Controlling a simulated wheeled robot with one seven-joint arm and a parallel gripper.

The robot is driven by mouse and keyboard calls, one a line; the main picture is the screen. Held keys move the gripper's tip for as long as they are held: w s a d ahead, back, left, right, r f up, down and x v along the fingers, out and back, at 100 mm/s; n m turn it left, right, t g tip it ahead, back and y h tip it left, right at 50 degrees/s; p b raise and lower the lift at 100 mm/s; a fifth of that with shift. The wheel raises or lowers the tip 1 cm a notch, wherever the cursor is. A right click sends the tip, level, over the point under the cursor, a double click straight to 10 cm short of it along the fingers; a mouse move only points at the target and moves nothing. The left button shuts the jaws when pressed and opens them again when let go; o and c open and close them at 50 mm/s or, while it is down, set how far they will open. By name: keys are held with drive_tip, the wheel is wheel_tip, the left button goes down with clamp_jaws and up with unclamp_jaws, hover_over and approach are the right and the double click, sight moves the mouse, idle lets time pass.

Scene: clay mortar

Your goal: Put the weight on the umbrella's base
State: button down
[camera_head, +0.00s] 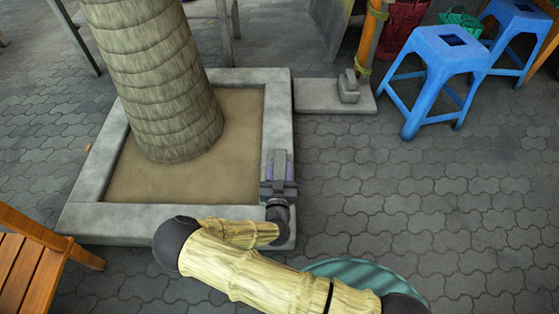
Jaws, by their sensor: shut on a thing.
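My gripper (278,178) is over the right kerb of the tree planter, with its purple-edged fingers shut on a grey weight (279,157). The weight is small and partly hidden by the gripper; I cannot tell whether it touches the kerb. The umbrella's base (315,97) is a flat grey slab on the paving, beyond and to the right of my gripper. An orange pole (369,40) stands at its back right. A second grey weight (348,90) sits on the slab, in front of the pole.
A thick tree trunk (155,80) rises from the square stone planter (95,165). Blue stools (445,55) stand right of the slab. A wooden chair (30,265) is at the lower left. A teal round thing (365,272) lies partly behind my arm. Paving at right is clear.

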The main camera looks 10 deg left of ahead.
drive_tip(key=w+d+r+h+p, duration=0.1)
drive_tip(key=w+d+r+p, duration=0.2)
drive_tip(key=d, duration=0.6)
drive_tip(key=w+d+r+m+h+p, duration=0.1)
drive_tip(key=w+d+r+p, duration=0.3)
drive_tip(key=d, duration=0.5)
drive_tip(key=w+d+r+m+h+p, duration=0.1)
drive_tip(key=w+d+r+p, duration=0.3)
drive_tip(key=d, duration=0.6)
drive_tip(key=shift+r+t+p, duration=0.3)
drive_tip(key=shift+r+p, duration=0.3)
drive_tip(key=shift+p, duration=0.15)
drive_tip(key=shift+w+d, duration=0.2)
drive_tip(key=shift+d, duration=0.05)
